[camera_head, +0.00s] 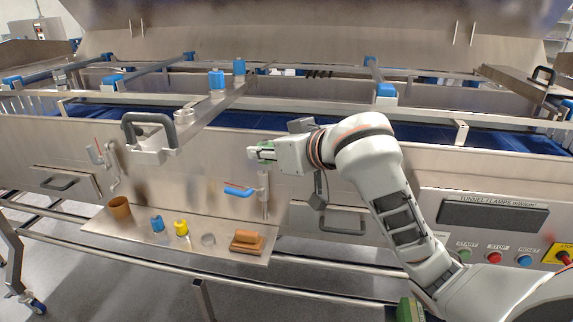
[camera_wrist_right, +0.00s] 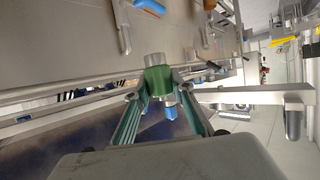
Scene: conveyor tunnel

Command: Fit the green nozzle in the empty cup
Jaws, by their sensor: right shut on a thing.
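In the head view my right gripper (camera_head: 254,153) points left in front of the machine's steel side panel. In the right wrist view it is shut on the green nozzle (camera_wrist_right: 159,83), which sits between its fingertips. A silver cylinder (camera_wrist_right: 155,60) shows just beyond the green part; I cannot tell whether it belongs to the nozzle. In the head view an open metal cup (camera_head: 184,115) stands at the near end of the cross bar, up and to the left of the gripper and apart from it. My left gripper is not in view.
Blue nozzles (camera_head: 217,80) stand farther along the cross bar (camera_head: 224,100). A grey handle (camera_head: 150,122) rises beside the cup. A blue-handled valve (camera_head: 238,191) is below the gripper.

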